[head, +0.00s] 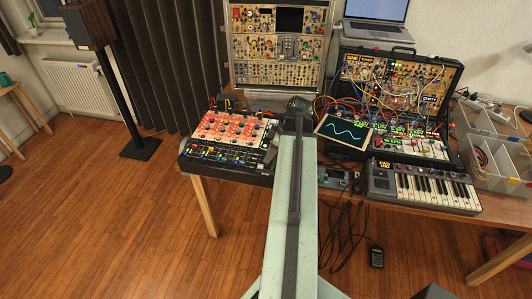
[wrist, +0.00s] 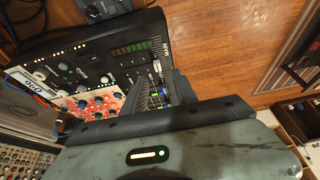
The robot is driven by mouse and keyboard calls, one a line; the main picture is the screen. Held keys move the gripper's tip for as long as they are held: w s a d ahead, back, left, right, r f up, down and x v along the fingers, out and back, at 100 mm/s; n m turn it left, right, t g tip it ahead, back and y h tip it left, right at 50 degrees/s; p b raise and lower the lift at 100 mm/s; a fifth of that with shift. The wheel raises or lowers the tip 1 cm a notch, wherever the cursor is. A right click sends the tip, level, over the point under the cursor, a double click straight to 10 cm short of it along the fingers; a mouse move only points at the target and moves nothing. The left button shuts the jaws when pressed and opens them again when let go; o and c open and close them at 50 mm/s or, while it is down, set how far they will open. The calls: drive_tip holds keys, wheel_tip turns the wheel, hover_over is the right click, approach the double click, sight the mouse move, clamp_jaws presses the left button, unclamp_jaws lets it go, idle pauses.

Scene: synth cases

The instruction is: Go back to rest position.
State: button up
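My gripper (wrist: 155,85) shows in the wrist view with two grey fingers standing apart. Coloured mixer controls show in the gap between them, and nothing is held. In the head view my pale green arm reaches forward from the bottom middle, and its dark end (head: 292,112) is over the table by the right edge of the red-panelled mixer (head: 228,128). The fingertips are hard to make out there. The same mixer (wrist: 90,100) lies beneath and beyond the fingers in the wrist view. I cannot tell whether the fingers touch it.
A tilted screen with a wave (head: 344,130), a small keyboard (head: 425,187) and a patched synth case (head: 400,85) stand to the right. A tall synth rack (head: 278,45) stands behind. Cables (head: 340,235) hang below the table edge. Wooden floor (head: 110,220) is open at left.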

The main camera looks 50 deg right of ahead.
drive_tip(key=shift+r, duration=0.15)
idle(0.3)
drive_tip(key=w+a+n+g+y, duration=0.1)
drive_tip(key=w+a+n, duration=0.2)
drive_tip(key=w+a, duration=0.7)
drive_tip(key=w+a+n+g, duration=0.15)
drive_tip(key=w+a, duration=0.35)
drive_tip(key=a, duration=0.8)
drive_tip(key=a+f+m+g+h, duration=0.1)
drive_tip(key=a+m+h, duration=0.2)
drive_tip(key=a+m, duration=0.6)
drive_tip(key=s+a, duration=0.1)
drive_tip(key=a, duration=1.1)
drive_tip(key=shift+a+f+m, duration=0.3)
drive_tip(key=shift+f+m, duration=0.05)
drive_tip(key=shift+f, duration=0.05)
